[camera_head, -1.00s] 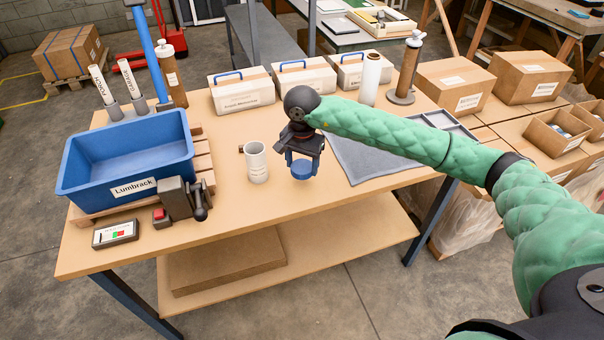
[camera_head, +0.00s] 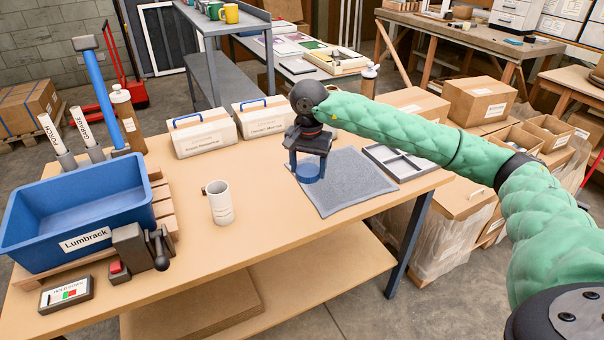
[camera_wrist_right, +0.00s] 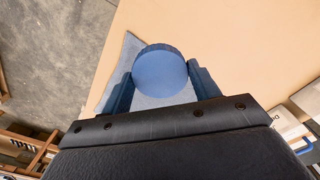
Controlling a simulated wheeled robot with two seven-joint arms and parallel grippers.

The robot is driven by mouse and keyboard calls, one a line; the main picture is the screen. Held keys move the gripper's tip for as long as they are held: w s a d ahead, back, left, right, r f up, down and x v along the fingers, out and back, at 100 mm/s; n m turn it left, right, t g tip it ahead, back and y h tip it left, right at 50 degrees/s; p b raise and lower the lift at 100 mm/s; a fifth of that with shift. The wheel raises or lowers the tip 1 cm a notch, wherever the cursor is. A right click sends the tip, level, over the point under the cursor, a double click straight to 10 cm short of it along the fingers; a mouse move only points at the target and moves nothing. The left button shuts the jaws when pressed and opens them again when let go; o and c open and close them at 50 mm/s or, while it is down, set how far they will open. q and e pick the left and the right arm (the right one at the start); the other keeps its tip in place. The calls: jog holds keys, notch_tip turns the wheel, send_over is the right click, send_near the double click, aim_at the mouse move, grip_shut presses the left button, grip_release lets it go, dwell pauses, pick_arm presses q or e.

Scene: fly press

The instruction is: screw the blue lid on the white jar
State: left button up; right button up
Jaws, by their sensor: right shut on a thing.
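The white jar (camera_head: 221,203) stands upright with its mouth open on the tan table, left of my right gripper in the head view. My right gripper (camera_head: 309,168) points down, shut on the blue lid (camera_head: 308,174). In the right wrist view the round blue lid (camera_wrist_right: 160,72) sits between the two blue fingers, flat face showing. The lid is held over the left part of the grey mat, apart from the jar; its exact height is hard to tell. My left gripper is not in view.
A blue bin (camera_head: 80,212) stands on the left, with a dark press-like device (camera_head: 135,248) in front. White cases (camera_head: 205,135) line the back. The grey mat (camera_head: 350,185) and a divided tray (camera_head: 395,160) lie on the right. The table's front middle is clear.

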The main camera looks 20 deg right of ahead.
aim_at(308, 170)
jog(key=shift+r+p, duration=0.45)
jog(key=shift+r, duration=2.9)
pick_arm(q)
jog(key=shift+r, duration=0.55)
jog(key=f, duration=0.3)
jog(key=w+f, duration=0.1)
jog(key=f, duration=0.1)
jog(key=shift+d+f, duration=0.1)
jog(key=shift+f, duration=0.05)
pick_arm(e)
jog(key=s+a+f+n, duration=0.1)
jog(key=a+f+n, duration=0.2)
jog(key=f, duration=0.1)
jog(key=s+a+f+n, duration=0.2)
jog(key=a+f, duration=0.2)
jog(key=f, duration=0.1)
jog(key=s+a+f+n, duration=0.1)
jog(key=a+f+n, duration=0.2)
jog(key=f, duration=0.1)
jog(key=shift+s+a+f+n, duration=0.2)
jog(key=shift+s+a+n, duration=0.1)
jog(key=shift+s+a, duration=0.1)
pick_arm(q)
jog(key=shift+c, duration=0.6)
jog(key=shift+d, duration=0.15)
pick_arm(e)
jog(key=shift+d, duration=0.15)
